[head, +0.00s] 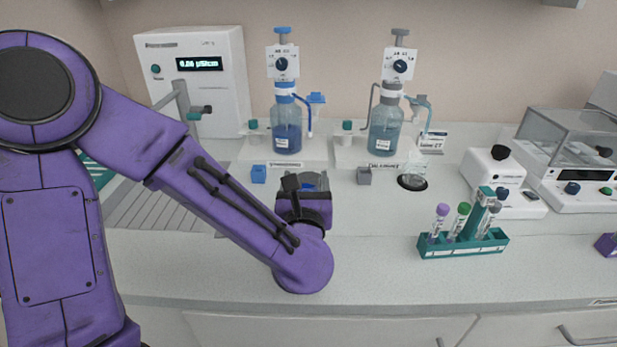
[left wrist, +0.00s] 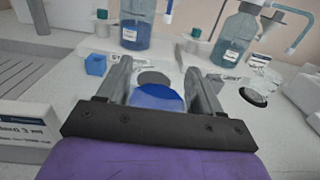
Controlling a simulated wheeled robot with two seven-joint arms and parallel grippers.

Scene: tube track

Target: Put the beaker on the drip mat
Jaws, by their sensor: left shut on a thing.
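My left gripper (head: 305,186) is over the bench in front of the left dispenser bottle. In the left wrist view, its two fingers (left wrist: 157,80) are shut on a beaker (left wrist: 157,97) holding blue liquid, one finger on each side. In the head view, the beaker (head: 316,182) is mostly hidden by the gripper. I cannot tell if its base touches the bench. A grey round mat (left wrist: 153,77) lies just beyond the beaker in the left wrist view. Another dark round mat (head: 408,186) is below the right dispenser, with a clear glass beaker (head: 415,170) over it. My right gripper is not in view.
Two dispenser bottles, one with dark blue liquid (head: 287,135) and one paler (head: 385,135), stand behind. A blue cube (head: 258,174) and a grey cube (head: 364,176) flank the held beaker. A green tube rack (head: 462,247) stands right. The front bench between is clear.

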